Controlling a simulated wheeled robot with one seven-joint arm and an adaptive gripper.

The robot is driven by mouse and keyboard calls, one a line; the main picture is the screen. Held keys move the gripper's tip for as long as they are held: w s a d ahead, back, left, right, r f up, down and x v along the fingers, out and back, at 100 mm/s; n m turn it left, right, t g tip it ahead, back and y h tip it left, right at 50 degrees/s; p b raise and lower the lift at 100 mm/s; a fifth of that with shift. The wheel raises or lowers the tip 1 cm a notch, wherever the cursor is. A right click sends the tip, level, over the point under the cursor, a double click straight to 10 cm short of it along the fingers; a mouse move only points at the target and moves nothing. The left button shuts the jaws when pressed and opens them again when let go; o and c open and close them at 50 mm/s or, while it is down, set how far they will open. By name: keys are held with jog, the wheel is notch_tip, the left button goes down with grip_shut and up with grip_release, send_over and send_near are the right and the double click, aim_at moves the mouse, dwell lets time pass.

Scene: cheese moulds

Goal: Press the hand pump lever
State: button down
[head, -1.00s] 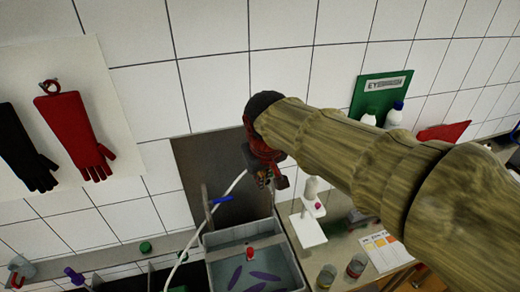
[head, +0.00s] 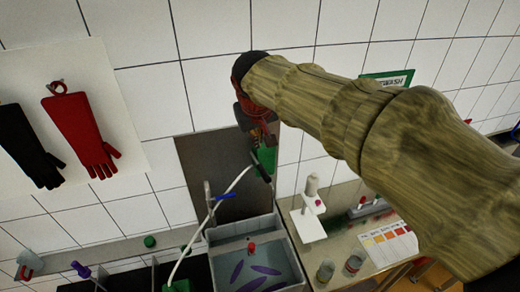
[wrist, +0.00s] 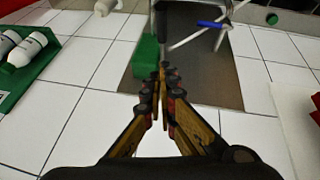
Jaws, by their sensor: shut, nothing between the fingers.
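The hand pump appears as a green body (head: 267,158) with a dark lever (head: 260,168) in front of the grey metal wall plate, above the basin. In the wrist view the green body (wrist: 146,62) is left of my fingertips, and the dark lever (wrist: 161,24) extends upward in the picture beyond them. My gripper (head: 262,138) is shut and empty, just above the pump in the head view. The closed fingertips (wrist: 162,72) appear close to the green body and lever. I cannot tell whether they touch. My arm and gripper hide part of the pump.
A grey basin (head: 219,268) holds water and purple pieces. A blue-handled tap (head: 222,196) and white hose (head: 184,250) are left of the pump. A white stand (head: 309,218) and two cups are right. Red glove (head: 80,135) and black glove (head: 27,148) hang left.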

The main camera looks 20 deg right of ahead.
send_over(262, 170)
jog(key=w, duration=0.1)
jog(key=f, duration=0.5)
jog(key=f+p, duration=0.1)
jog(key=f, duration=0.2)
jog(key=shift+w+a+f, duration=0.2)
jog(key=shift+a, duration=0.2)
jog(key=shift+s+d+f, duration=0.1)
jog(key=shift+s+f, duration=0.1)
jog(key=shift+f, duration=0.35)
jog(key=shift+s+d+f, duration=0.1)
jog(key=shift+s+f, duration=0.1)
jog(key=shift+f, duration=0.3)
jog(key=shift+s+d+f, duration=0.15)
jog(key=shift+s+f, duration=0.15)
jog(key=shift+f, duration=0.25)
jog(key=shift+w+f, duration=0.1)
jog(key=shift+f, duration=0.1)
jog(key=shift+f, duration=0.1)
